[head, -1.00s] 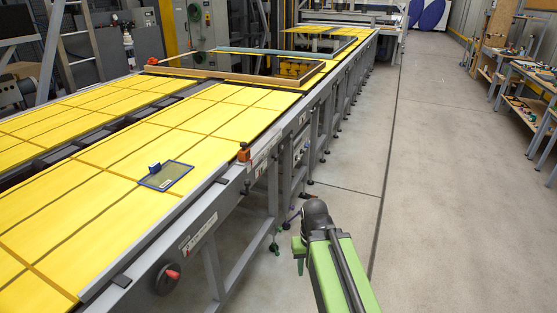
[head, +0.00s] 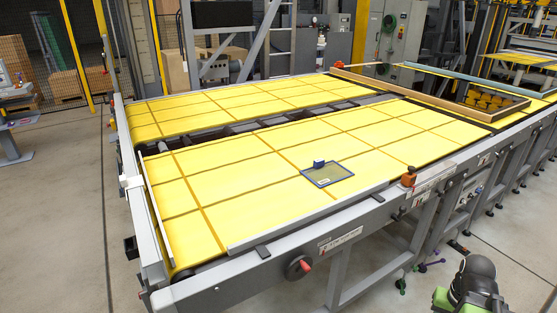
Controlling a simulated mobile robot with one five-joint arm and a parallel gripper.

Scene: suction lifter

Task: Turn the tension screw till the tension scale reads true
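I cannot make out a tension screw or a tension scale for certain. A dark handwheel with a red knob (head: 299,267) sits on the near side rail of the long yellow-topped machine (head: 240,262). An orange fitting with a dark top (head: 408,177) stands on the same rail, further right. A small dark-framed panel with a blue block (head: 328,173) lies on the yellow surface. Part of my green and dark grey arm shows at the bottom right. My gripper is not in view.
A wooden frame (head: 430,99) lies across the machine's far right part. Small green and purple parts (head: 430,266) show low by the machine's legs, near my arm. Bare concrete floor (head: 60,220) is clear at the left. A workstation (head: 12,125) stands far left.

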